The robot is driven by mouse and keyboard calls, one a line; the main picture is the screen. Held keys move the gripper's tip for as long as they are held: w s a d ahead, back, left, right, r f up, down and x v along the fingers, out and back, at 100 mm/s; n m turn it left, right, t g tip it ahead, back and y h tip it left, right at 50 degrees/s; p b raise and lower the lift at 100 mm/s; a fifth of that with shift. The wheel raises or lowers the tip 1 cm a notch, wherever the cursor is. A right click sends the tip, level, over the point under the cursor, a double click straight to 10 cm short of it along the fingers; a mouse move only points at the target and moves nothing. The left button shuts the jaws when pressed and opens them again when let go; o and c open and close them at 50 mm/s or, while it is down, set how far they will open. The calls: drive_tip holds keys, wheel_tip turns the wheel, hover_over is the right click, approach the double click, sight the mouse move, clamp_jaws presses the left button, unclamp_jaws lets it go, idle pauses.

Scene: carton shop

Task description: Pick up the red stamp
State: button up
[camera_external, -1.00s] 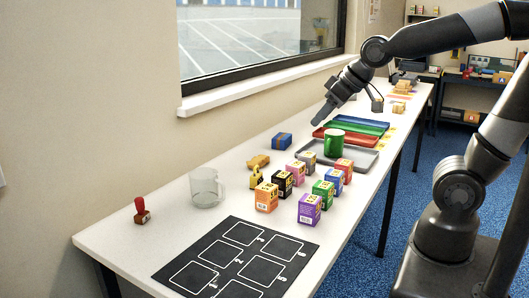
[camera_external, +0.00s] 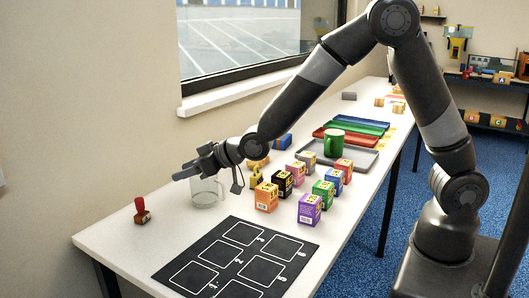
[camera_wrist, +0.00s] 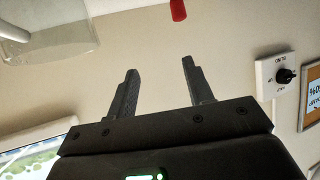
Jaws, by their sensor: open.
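The red stamp (camera_external: 141,211) stands upright near the left end of the white table, its round handle on top of a darker base. In the wrist view only the end of its red handle (camera_wrist: 178,10) shows at the top edge, beyond the fingers. My gripper (camera_external: 178,176) is above the table, to the right of the stamp and higher than it, over the clear glass mug (camera_external: 207,192). The fingers are apart and empty in the wrist view (camera_wrist: 158,90).
The glass mug also shows in the wrist view (camera_wrist: 50,30). Several small coloured cartons (camera_external: 310,209) stand right of it. A black mat with white outlines (camera_external: 230,262) lies in front. The wall is close behind the stamp. The table around the stamp is clear.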

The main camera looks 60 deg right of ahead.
approach(138, 198)
drive_tip(key=shift+n+t+y, duration=0.3)
drive_tip(key=shift+t+y, duration=0.1)
drive_tip(key=x, duration=0.3)
drive_tip(key=f+x, duration=0.1)
drive_tip(key=x, duration=0.6)
drive_tip(key=shift+s+d+f, duration=0.1)
drive_tip(key=shift+d+f, duration=0.2)
drive_tip(key=shift+f, duration=0.05)
clamp_jaws()
